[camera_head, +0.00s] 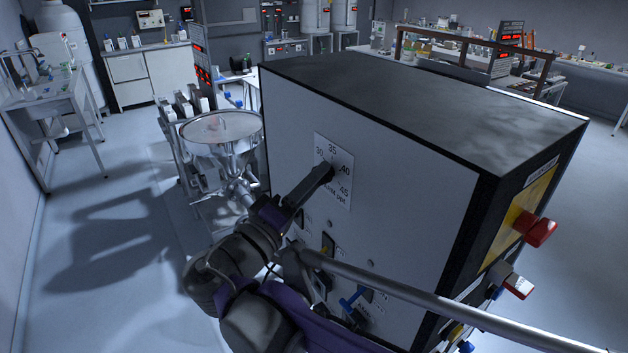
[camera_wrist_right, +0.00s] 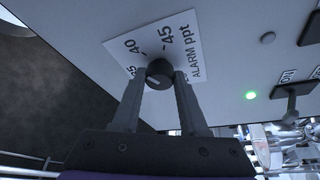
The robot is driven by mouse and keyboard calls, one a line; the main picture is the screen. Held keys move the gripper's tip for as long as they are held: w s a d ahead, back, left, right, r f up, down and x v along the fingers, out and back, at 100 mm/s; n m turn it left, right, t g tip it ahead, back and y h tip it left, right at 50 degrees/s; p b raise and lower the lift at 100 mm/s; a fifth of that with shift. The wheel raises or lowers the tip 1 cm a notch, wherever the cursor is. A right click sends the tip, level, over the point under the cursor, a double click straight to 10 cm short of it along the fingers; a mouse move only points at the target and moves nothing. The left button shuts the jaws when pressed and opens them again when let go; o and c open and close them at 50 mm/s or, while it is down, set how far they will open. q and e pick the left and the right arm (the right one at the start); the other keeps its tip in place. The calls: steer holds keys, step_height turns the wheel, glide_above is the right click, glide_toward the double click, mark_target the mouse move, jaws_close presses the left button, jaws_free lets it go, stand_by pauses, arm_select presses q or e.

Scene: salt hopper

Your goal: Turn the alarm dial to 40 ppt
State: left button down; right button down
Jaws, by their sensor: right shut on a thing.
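The alarm dial is a small black knob on a white scale plate (camera_head: 346,196) marked 30, 35, 40 and 45 on the pale front panel of a large box. In the right wrist view the knob (camera_wrist_right: 159,73) sits between the fingertips of my right gripper (camera_wrist_right: 160,82), which is shut on it. In the head view my right gripper (camera_head: 325,174) reaches up from below and covers most of the knob. I cannot tell which number the knob points to. My left gripper is not in view.
A grey bar (camera_head: 430,301) crosses before the lower panel. A steel hopper (camera_head: 222,135) stands at left.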

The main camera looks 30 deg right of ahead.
steer(key=shift+c, duration=2.2)
jaws_free()
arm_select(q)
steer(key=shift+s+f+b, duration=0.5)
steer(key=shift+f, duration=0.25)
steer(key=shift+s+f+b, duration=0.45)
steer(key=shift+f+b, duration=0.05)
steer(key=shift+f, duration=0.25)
arm_select(e)
steer(key=v, duration=1)
steer(key=shift+s+a, duration=0.15)
steer(key=shift+a, duration=0.2)
steer(key=shift+f, duration=0.1)
